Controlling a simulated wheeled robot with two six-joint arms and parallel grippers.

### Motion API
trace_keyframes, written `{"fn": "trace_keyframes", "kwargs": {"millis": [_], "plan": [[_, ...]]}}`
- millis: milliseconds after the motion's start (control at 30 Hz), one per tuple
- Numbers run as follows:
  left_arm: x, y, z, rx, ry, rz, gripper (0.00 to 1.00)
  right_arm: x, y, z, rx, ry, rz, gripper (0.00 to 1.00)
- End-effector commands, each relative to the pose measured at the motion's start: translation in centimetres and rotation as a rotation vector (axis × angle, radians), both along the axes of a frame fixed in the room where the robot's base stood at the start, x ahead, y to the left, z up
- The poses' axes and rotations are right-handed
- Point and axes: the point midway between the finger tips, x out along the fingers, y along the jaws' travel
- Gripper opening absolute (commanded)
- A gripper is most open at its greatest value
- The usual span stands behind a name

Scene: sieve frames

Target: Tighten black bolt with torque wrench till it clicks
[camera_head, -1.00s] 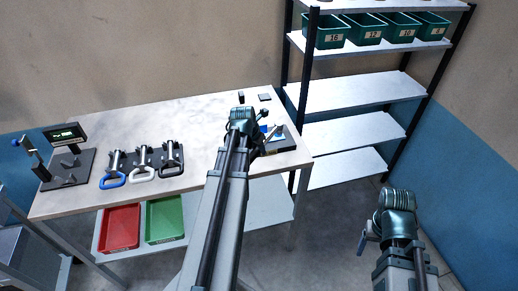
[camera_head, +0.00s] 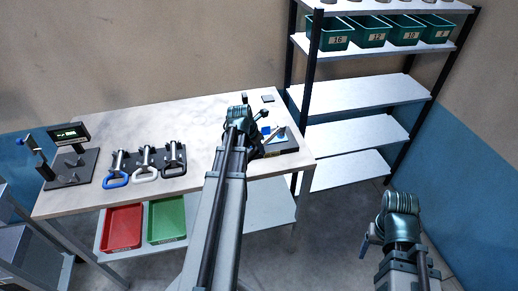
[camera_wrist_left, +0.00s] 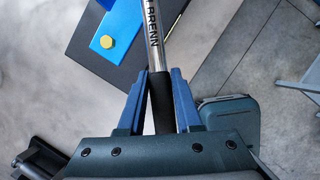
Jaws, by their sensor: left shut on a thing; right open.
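The torque wrench (camera_wrist_left: 155,40) has a silver shaft with dark lettering and a black grip. My left gripper (camera_wrist_left: 159,95) is shut on the black grip, with a blue finger on each side. In the head view my left gripper (camera_head: 258,140) is at the right end of the table, mostly hidden by its own arm. A dark plate (camera_head: 285,146) with a blue block (camera_wrist_left: 120,28) lies beside and under the wrench. I cannot make out the black bolt. My right gripper (camera_head: 368,240) is open, low at right, away from the table.
A rack of tools with blue, white and black handles (camera_head: 145,175) stands on the table (camera_head: 205,125). A device with a lit display (camera_head: 70,133) is at far left. Red (camera_head: 122,228) and green bins (camera_head: 167,218) sit below. Shelves (camera_head: 360,95) stand behind right.

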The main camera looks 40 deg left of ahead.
Motion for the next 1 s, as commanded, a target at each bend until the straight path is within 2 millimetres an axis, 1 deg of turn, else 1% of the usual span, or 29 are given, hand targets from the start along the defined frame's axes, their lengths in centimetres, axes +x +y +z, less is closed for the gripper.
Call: {"fn": "trace_keyframes", "kwargs": {"millis": [33, 267, 700, 867, 1000], "plan": [[0.1, 0.4, 0.1, 0.004, -0.002, -0.009, 0.0, 0.0, 0.0, 0.0, 0.0, 0.0, 0.0, 0.71], [0.1, 1.0, 0.1, 0.005, -0.002, -0.045, 0.0, 0.0, 0.0, 0.0, 0.0, 0.0, 0.0, 0.71], [0.1, 1.1, 0.1, 0.006, -0.002, -0.053, 0.0, 0.0, 0.0, 0.0, 0.0, 0.0, 0.0, 0.71], [0.2, 1.5, 0.1, 0.005, -0.002, -0.075, 0.0, 0.0, 0.0, 0.1, 0.0, 0.0, 0.0, 0.71], [0.1, 1.3, 0.1, 0.004, -0.002, -0.074, 0.0, 0.0, 0.0, 0.1, 0.0, 0.0, 0.0, 0.71]]}}
